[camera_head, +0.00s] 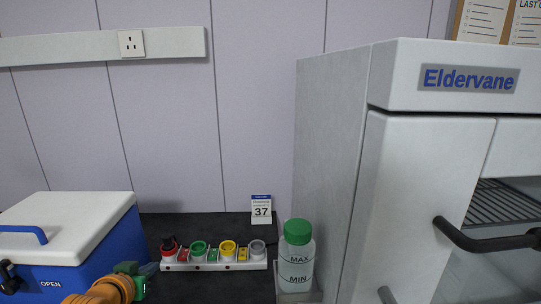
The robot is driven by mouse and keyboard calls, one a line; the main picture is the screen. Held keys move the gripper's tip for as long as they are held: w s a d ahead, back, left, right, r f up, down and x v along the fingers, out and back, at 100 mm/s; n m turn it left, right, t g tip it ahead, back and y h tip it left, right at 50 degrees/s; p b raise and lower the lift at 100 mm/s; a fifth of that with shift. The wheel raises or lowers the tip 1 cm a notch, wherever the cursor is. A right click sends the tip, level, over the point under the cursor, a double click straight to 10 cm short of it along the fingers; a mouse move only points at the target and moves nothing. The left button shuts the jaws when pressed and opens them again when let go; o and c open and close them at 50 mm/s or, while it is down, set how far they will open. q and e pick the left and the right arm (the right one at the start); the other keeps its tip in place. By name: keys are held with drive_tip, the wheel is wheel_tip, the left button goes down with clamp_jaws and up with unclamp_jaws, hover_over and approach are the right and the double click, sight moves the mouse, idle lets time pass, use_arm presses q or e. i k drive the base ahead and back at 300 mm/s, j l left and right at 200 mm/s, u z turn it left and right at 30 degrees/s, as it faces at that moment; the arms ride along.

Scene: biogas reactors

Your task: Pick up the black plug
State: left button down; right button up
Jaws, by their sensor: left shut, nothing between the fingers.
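The black plug (168,243) stands at the red socket (169,252), at the left end of a white socket strip (215,265) on the dark bench. I cannot tell how deep it sits in the socket. My left gripper (148,270) is at the lower left, at the end of an orange arm with a green part, in front of the blue cooler box. It is shut and empty, just left of the strip's red end and apart from the plug. My right gripper does not show.
A blue cooler box (100,255) with a white lid stands at left. Right of the strip are a green-capped bottle (296,262) and a big white Eldervane cabinet (410,190). A card reading 37 (261,209) stands behind the strip. Bare dark bench (185,225) lies behind the plug.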

sight(168, 246)
drive_tip(key=k+l, duration=0.1)
drive_tip(key=k, duration=0.95)
